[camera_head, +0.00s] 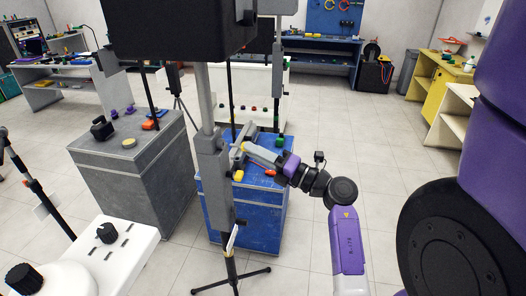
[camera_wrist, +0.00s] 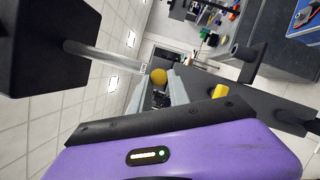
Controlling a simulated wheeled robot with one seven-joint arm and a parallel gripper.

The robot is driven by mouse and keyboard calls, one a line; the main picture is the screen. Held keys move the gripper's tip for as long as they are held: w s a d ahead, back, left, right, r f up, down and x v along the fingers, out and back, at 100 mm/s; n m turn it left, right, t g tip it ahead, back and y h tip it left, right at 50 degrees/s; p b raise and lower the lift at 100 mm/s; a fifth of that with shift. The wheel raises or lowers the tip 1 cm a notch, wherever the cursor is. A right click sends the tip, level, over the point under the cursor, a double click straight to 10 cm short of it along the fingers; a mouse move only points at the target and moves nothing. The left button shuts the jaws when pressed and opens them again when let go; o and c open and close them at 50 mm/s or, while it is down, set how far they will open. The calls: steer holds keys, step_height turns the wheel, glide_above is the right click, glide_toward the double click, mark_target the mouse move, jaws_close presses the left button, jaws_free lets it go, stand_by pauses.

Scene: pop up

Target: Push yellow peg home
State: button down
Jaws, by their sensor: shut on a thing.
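My gripper (camera_head: 250,150) reaches in from the right over the blue cabinet, beside a grey upright post. In the wrist view, its two grey fingers (camera_wrist: 158,88) close around a round yellow piece (camera_wrist: 158,76), which looks like the end of a yellow peg. A yellow tip also shows at the fingers in the head view (camera_head: 243,147). A second yellow piece (camera_wrist: 221,91) sits to the right of the fingers in the wrist view, by a dark grey bar. Whether the held yellow piece sits in a hole is hidden.
The blue cabinet (camera_head: 262,220) holds a yellow piece (camera_head: 238,175), a red-orange piece (camera_head: 262,169) and a green piece (camera_head: 281,140). The grey post (camera_head: 213,165) stands close left of my gripper. A grey cabinet (camera_head: 135,175) is further left. Open floor lies right.

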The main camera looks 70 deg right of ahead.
steer(key=shift+w, duration=0.45)
steer(key=shift+a+p, duration=0.1)
steer(key=shift+p, duration=0.5)
steer(key=shift+w, duration=0.35)
stand_by(0.5)
steer(key=shift+w, duration=0.35)
steer(key=shift+w, duration=0.35)
steer(key=shift+w+p, duration=0.35)
steer(key=shift+w+a, duration=0.1)
steer(key=shift+w, duration=0.2)
steer(key=shift+w, duration=0.35)
